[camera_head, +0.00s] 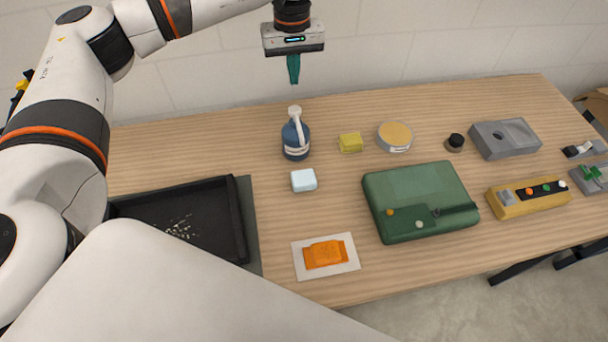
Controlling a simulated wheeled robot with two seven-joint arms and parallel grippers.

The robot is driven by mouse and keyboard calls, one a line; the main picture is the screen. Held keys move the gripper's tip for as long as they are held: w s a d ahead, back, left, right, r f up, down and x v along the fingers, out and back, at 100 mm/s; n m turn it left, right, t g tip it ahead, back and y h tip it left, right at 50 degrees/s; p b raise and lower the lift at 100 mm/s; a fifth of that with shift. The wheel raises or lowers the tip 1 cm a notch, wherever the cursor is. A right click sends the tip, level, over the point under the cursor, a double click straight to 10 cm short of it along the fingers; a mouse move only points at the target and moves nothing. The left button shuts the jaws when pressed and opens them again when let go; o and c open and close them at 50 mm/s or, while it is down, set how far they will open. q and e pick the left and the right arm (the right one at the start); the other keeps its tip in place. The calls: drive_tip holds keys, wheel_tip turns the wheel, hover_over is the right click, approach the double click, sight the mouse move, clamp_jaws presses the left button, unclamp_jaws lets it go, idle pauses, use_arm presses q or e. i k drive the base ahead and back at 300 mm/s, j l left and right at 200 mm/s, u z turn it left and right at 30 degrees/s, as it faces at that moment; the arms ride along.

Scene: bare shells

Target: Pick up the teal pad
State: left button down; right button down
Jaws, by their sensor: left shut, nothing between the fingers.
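My left gripper (293,69) hangs over the far edge of the table, high at the top middle. Its teal fingers are closed together, pointing down, with nothing between them. I see no separate thing on the table that is clearly a teal pad. A small pale blue block (303,180) lies on the table below the gripper, in front of the blue pump bottle (296,138). It is well apart from the gripper. My right gripper is not in view.
A dark green case (400,226) lies right of centre. An orange packet (326,253) rests on a white sheet. A black tray (242,218) is at left. A yellow block (350,142), a round tin (395,138) and a yellow button box (530,203) stand farther right.

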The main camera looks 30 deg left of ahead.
sight(302, 180)
drive_tip(key=k+l, duration=0.5)
drive_tip(key=k, duration=0.2)
drive_tip(key=k+l, duration=0.5)
drive_tip(key=k, duration=0.15)
